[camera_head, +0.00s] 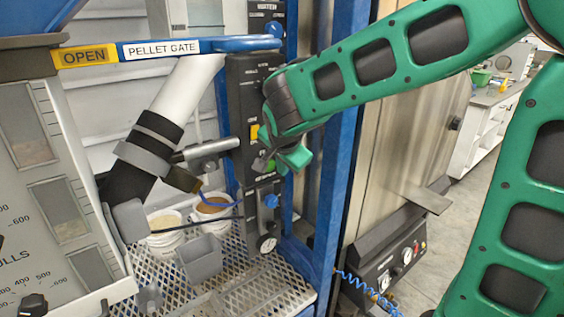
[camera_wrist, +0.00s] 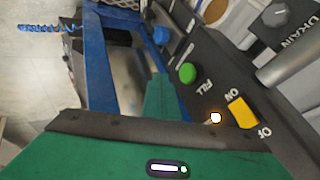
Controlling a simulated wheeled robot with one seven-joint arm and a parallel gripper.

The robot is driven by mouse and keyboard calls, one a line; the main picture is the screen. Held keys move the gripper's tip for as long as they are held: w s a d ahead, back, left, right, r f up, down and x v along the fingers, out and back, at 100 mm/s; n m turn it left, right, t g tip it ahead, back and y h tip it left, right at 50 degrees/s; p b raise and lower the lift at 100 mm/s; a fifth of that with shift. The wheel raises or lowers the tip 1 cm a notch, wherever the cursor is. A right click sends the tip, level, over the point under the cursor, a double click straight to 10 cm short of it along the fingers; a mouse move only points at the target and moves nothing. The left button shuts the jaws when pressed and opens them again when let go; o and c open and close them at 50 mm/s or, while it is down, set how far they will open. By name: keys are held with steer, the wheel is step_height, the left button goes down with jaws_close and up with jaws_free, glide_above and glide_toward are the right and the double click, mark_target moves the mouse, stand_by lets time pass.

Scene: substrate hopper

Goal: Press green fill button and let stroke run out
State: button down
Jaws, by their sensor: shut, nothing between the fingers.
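The green fill button (camera_wrist: 188,73) is on the dark control panel in the wrist view, beside the word FILL. My gripper (camera_wrist: 158,82) is shut and empty; its green finger shows just left of the button in that view. I cannot tell whether it touches the button, whose face is in plain sight there.
A yellow ON/OFF switch (camera_wrist: 242,112) sits near the button, with a blue knob (camera_wrist: 161,35) on its other side. A blue frame post (camera_head: 335,150) stands right of the panel.

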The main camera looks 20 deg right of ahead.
mark_target(274, 165)
steer(key=shift+w+a+f, duration=0.15)
steer(key=shift+w+f, duration=0.15)
steer(key=shift+w, duration=0.6)
steer(key=shift+w+a+f, duration=0.15)
steer(key=shift+w+f, duration=0.2)
steer(key=shift+w, duration=0.5)
steer(key=shift+w+a+f, duration=0.15)
steer(key=shift+w+f, duration=0.15)
steer(key=shift+w, duration=0.6)
